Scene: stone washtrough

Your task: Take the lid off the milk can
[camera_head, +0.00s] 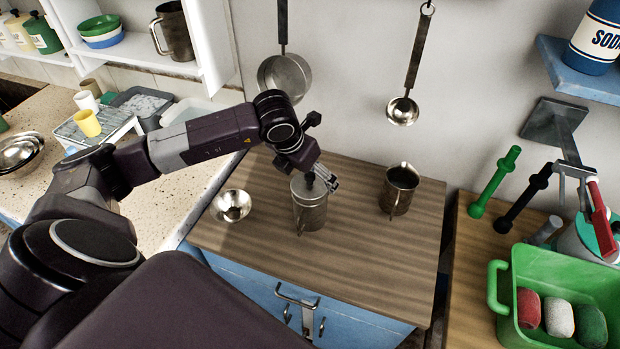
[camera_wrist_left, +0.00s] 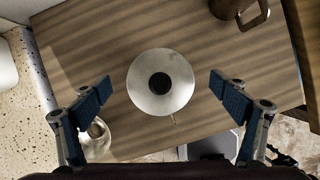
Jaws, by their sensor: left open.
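The milk can (camera_head: 310,214) is a grey metal can standing upright on the wooden counter top. Its round lid (camera_head: 300,189) is on the can and has a black knob (camera_wrist_left: 160,83) in the middle. In the left wrist view I see the lid (camera_wrist_left: 160,103) from above, between the two spread fingers. My left gripper (camera_head: 318,178) is open at the top of the can, with one finger showing on the right side. In the left wrist view neither finger touches the lid. My right gripper is not in view.
A metal jug (camera_head: 399,190) stands on the counter top (camera_head: 350,250) to the right of the can, and a metal funnel or bowl (camera_head: 231,205) to the left. A ladle (camera_head: 403,110) and a pan (camera_head: 285,77) hang on the wall behind. The front of the counter is clear.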

